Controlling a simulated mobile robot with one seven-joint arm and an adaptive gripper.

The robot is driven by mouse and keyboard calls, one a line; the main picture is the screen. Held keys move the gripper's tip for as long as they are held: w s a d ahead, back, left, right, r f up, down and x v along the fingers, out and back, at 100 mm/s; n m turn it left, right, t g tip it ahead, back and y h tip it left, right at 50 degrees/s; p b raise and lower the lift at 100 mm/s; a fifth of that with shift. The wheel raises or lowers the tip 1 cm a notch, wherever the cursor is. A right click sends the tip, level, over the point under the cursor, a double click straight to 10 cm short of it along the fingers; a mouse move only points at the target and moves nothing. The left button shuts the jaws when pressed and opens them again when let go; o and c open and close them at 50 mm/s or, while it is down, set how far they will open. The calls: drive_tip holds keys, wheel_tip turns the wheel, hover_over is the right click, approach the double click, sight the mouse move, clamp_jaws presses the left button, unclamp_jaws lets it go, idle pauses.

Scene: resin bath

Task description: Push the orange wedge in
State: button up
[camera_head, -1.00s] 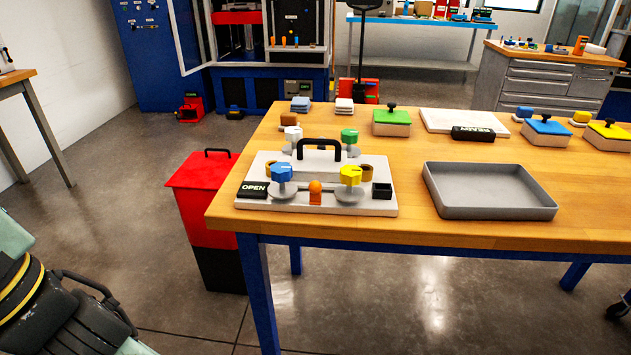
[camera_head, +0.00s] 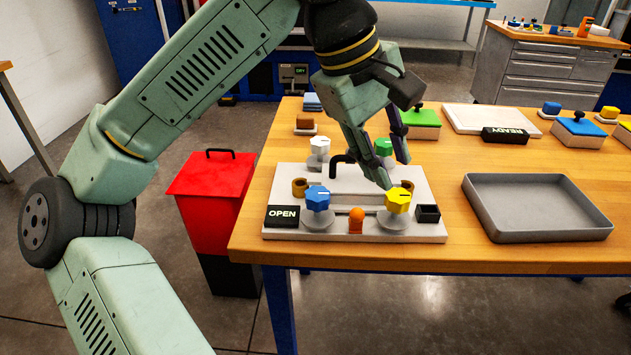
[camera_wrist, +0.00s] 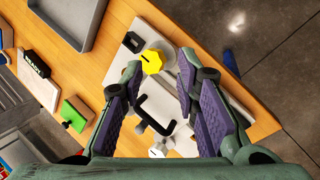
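The orange wedge (camera_head: 356,221) stands at the middle of the front edge of a pale fixture plate (camera_head: 345,233), between the blue knob (camera_head: 317,198) and the yellow knob (camera_head: 398,200). My gripper (camera_head: 396,174) is open and empty above the plate, behind and over the yellow knob. In the wrist view, my gripper (camera_wrist: 163,78) has its fingers spread, with the yellow knob (camera_wrist: 152,62) and the black handle (camera_wrist: 155,112) between or near them. I cannot make out the orange wedge in the wrist view.
A black "OPEN" sign (camera_head: 282,215) and a black square holder (camera_head: 427,213) stand on the plate. White (camera_head: 319,148) and green (camera_head: 383,147) knobs are behind. A grey tray (camera_head: 540,232) lies right, a red bin (camera_head: 205,205) left of the table.

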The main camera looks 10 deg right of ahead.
sight(356, 210)
drive_tip(key=w+a+f+y, duration=0.2)
drive_tip(key=w+a+y, duration=0.1)
drive_tip(key=a, duration=0.1)
drive_tip(key=shift+t, duration=0.4)
drive_tip(key=f, duration=0.3)
drive_tip(key=d+f+p, duration=0.1)
drive_tip(key=f, duration=0.2)
drive_tip(key=d+f, duration=0.1)
drive_tip(key=f, duration=0.3)
drive_tip(key=shift+w, duration=0.35)
clamp_jaws()
